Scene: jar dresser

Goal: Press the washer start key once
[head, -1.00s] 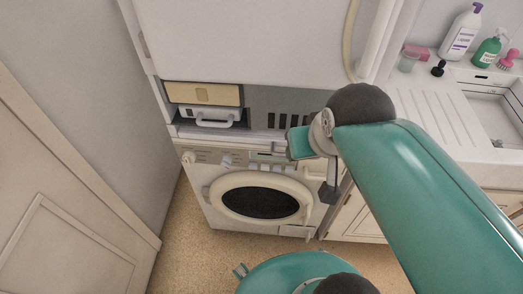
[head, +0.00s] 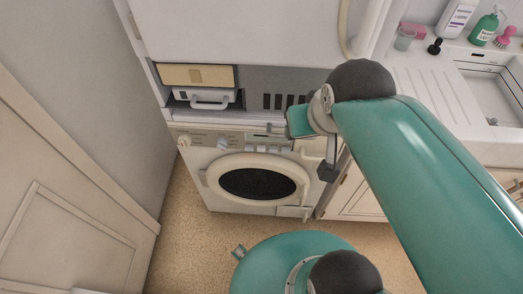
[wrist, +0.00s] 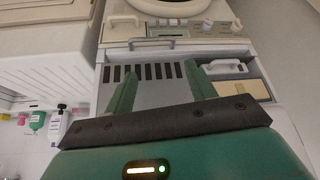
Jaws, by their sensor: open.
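The white washer (head: 215,165) stands below a shelf opening, with its round dark door shut. Its control panel (head: 205,140) carries knobs on the left and small keys and a display towards the right. I cannot tell which small key is the start key; my arm covers part of the panel's right side. The washer also shows upside down at the top of the wrist view (wrist: 190,45). My gripper (wrist: 160,66) is open and empty there, its two green fingers spread and pointing towards the panel, apart from it.
A white handled case (head: 208,101) and a tan box (head: 195,75) sit in the opening above the washer, beside a grey slotted panel (head: 262,78). A counter with a sink (head: 495,95) and bottles is right. A wall and door (head: 70,220) are left.

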